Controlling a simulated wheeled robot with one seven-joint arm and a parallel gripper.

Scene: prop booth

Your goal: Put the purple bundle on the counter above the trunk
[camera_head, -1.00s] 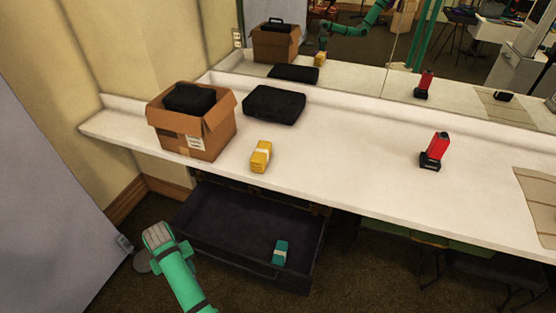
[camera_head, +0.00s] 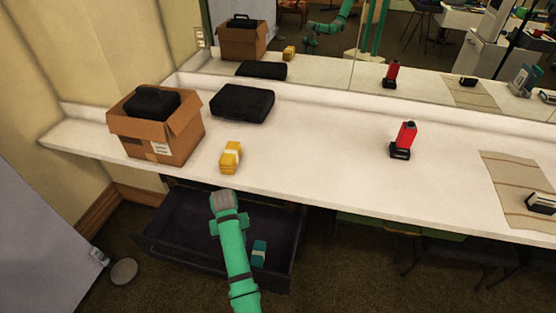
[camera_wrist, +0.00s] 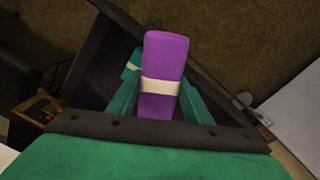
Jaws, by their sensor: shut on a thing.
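The purple bundle (camera_wrist: 163,75), wrapped with a pale band, is between the fingers of my gripper (camera_wrist: 163,105) in the wrist view. The gripper is shut on it. In the head view my gripper (camera_head: 222,200) is over the open dark trunk (camera_head: 180,232), close to the counter's front edge; the bundle is hidden there behind the wrist. The white counter (camera_head: 310,160) runs above the trunk. A teal bundle (camera_head: 259,252) lies in the trunk, and part of it shows in the wrist view (camera_wrist: 131,66).
On the counter stand a yellow bundle (camera_head: 230,157), an open cardboard box (camera_head: 180,145) holding a black case, a flat black case (camera_head: 243,103) and a red tool (camera_head: 403,140). A mirror is behind. The counter between yellow bundle and red tool is clear.

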